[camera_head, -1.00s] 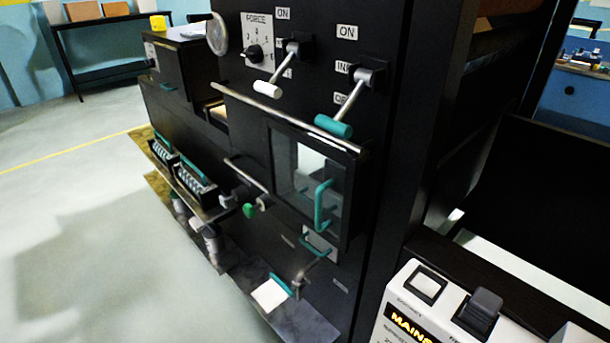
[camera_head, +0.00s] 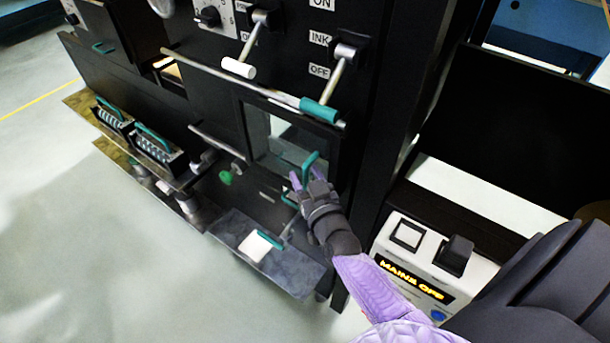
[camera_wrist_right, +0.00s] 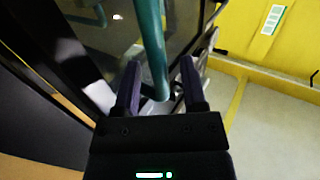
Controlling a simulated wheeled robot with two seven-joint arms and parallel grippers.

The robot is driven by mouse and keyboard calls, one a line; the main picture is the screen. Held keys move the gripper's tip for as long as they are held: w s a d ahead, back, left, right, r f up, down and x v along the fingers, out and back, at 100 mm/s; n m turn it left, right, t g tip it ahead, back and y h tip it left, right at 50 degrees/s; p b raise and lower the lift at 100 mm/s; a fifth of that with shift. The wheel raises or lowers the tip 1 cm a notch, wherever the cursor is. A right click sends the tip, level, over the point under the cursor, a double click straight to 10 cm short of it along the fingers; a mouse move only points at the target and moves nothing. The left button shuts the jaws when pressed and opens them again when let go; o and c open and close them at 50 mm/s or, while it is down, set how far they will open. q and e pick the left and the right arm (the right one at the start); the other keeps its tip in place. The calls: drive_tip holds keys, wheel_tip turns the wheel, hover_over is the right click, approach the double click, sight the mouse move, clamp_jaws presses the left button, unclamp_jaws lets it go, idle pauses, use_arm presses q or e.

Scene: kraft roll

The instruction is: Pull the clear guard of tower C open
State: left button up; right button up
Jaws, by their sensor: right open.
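The clear guard (camera_head: 270,139) is a framed transparent panel on the black machine, and it looks closed. Its teal handle (camera_head: 311,165) stands at the panel's lower right. My right gripper (camera_head: 303,179) is at the handle's lower end. In the right wrist view the open fingers (camera_wrist_right: 158,82) lie on either side of the teal handle (camera_wrist_right: 152,45), with gaps visible beside it. The far part of the handle runs out of the top of that view. My left gripper is not in view. No tower letter is readable.
Levers with white (camera_head: 238,68) and teal (camera_head: 319,110) grips stick out above the guard. A white control box (camera_head: 406,235) reading "MAINS OFF" stands to the right of my arm. A lower ledge (camera_head: 270,262) juts out below. Open floor (camera_head: 60,200) lies left.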

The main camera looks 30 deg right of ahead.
drive_tip(key=shift+w, duration=0.25)
clamp_jaws()
idle(1.3)
